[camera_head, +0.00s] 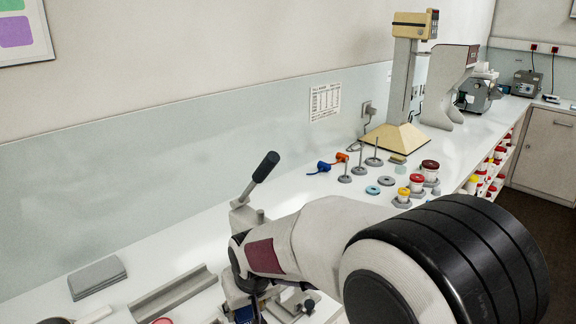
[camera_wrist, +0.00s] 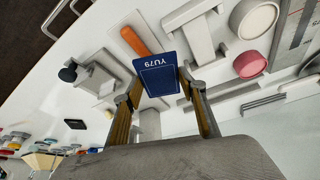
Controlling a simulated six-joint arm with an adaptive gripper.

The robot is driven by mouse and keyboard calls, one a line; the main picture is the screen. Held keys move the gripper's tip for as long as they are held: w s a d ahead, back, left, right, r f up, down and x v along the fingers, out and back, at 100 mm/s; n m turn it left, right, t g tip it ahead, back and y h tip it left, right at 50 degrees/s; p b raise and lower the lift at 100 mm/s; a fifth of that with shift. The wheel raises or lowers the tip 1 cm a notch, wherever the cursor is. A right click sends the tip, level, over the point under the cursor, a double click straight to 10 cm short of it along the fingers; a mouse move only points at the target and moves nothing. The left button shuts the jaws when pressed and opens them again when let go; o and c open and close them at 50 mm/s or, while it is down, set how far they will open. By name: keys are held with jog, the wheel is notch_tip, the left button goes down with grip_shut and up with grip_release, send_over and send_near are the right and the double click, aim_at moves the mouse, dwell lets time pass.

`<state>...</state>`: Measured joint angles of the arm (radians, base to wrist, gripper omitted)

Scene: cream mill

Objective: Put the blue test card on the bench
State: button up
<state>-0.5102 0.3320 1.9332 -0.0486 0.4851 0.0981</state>
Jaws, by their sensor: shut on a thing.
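The blue test card (camera_wrist: 157,75) is a dark blue square with white lettering, which reads YU79 upside down in the wrist view. My gripper (camera_wrist: 160,88) has its two fingers on either side of the card's lower part and is shut on it. The white bench (camera_wrist: 235,135) lies behind the card in the wrist view. In the head view the bench (camera_head: 148,262) runs along the wall. The gap between card and bench is hard to judge.
A lever with a black handle (camera_head: 265,167) rises beside my arm. Grey plates (camera_head: 97,278) and a grey channel (camera_head: 172,292) lie at the near left. Farther along are spindles, small jars (camera_head: 430,170) and a cream-based stand (camera_head: 395,138). An orange handle (camera_wrist: 135,41) and pink-lidded jar (camera_wrist: 250,64) lie near the card.

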jog(key=d+r+m+h, duration=0.1)
jog(key=d+m, duration=0.3)
jog(key=d, duration=0.9)
jog(key=w+d+r+m+h, duration=0.1)
jog(key=d+r+m, duration=0.3)
jog(key=d, duration=0.9)
jog(key=shift+d+m+h, duration=0.15)
jog(key=shift+m+h, duration=0.15)
jog(key=shift+h, duration=0.4)
jog(key=s+f+n, duration=0.1)
jog(key=s+f, duration=0.2)
jog(key=f, duration=0.4)
jog(key=s+f+n+y, duration=0.1)
jog(key=s+f+n, duration=0.1)
jog(key=s+f, duration=0.2)
jog(key=shift+f+t, duration=0.3)
jog(key=shift+f, duration=1.55)
jog(key=shift+w+r, duration=0.1)
jog(key=shift+r, duration=0.05)
